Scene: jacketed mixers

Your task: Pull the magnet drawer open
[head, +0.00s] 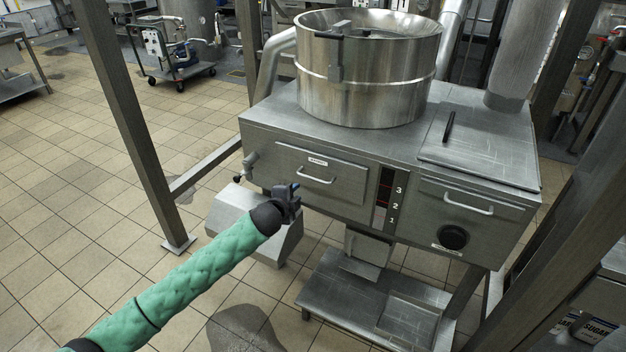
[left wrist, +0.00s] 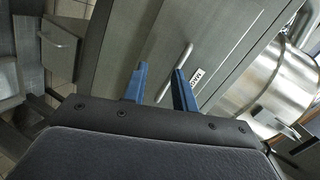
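The magnet drawer (head: 345,180) is a grey metal front on the left of the machine's face, with a small white label (head: 317,161) and a bar handle (head: 316,178). It looks shut. My left gripper (head: 293,187) is in front of the drawer, a little left of and below the handle in the head view. In the left wrist view, its two blue fingers (left wrist: 160,85) are apart, and the handle (left wrist: 178,68) shows beyond and between them. The fingers do not visibly grip it. My right gripper is not in view.
A second front with a handle (head: 469,204) and a black round knob (head: 453,237) is at the right. A steel drum (head: 367,75) stands on top. A valve (head: 246,165) sticks out left of the drawer. A sloped metal box (head: 240,225) is below my gripper.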

